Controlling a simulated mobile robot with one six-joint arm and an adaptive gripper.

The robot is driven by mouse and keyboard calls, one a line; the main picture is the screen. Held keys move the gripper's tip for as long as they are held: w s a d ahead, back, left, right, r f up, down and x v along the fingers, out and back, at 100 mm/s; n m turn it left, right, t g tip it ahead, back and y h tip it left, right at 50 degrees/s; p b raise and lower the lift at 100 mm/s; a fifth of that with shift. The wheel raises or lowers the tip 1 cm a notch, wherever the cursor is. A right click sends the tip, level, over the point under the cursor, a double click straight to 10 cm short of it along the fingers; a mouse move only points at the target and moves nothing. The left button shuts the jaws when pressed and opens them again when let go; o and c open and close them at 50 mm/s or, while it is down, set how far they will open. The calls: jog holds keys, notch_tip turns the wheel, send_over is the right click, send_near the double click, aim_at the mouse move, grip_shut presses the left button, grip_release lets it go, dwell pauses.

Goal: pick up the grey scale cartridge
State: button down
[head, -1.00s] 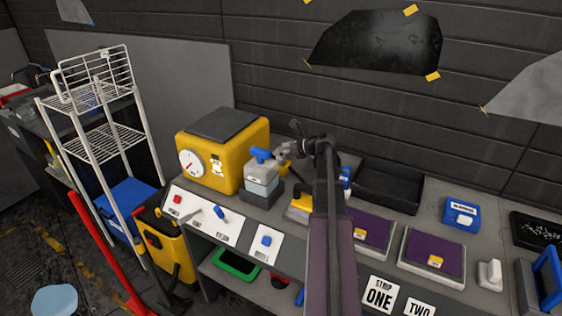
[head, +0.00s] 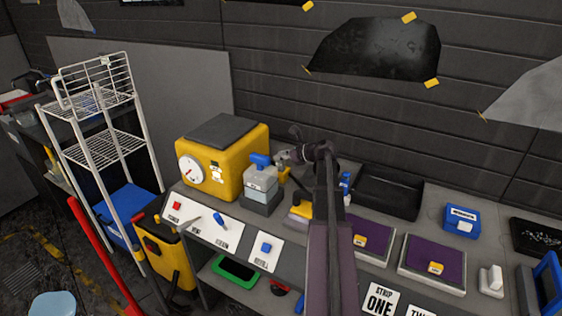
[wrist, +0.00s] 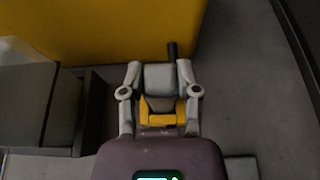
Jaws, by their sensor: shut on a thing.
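The grey scale cartridge (wrist: 160,78) looks like a grey block with a dark stub at its far end. In the wrist view it sits between the two fingers of my gripper (wrist: 160,92), which is shut on it. A yellow part (wrist: 160,113) shows just below the block, and I cannot tell whether it belongs to it. My own arm hides part of the bench there, and the cartridge is too small to make out clearly.
The yellow machine (head: 233,175) with a dial stands behind, close to my gripper. The blue-topped bottle (head: 261,179) stands on a dark block at left. A black tray (head: 390,195) and purple pads (head: 432,262) lie to the right. Bare bench (wrist: 255,90) shows right of my gripper.

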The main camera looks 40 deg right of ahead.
jog(key=shift+r, duration=0.15)
notch_tip(320, 180, up, 10)
jog(key=p, duration=1)
jog(key=shift+f, duration=0.2)
dwell(0.7)
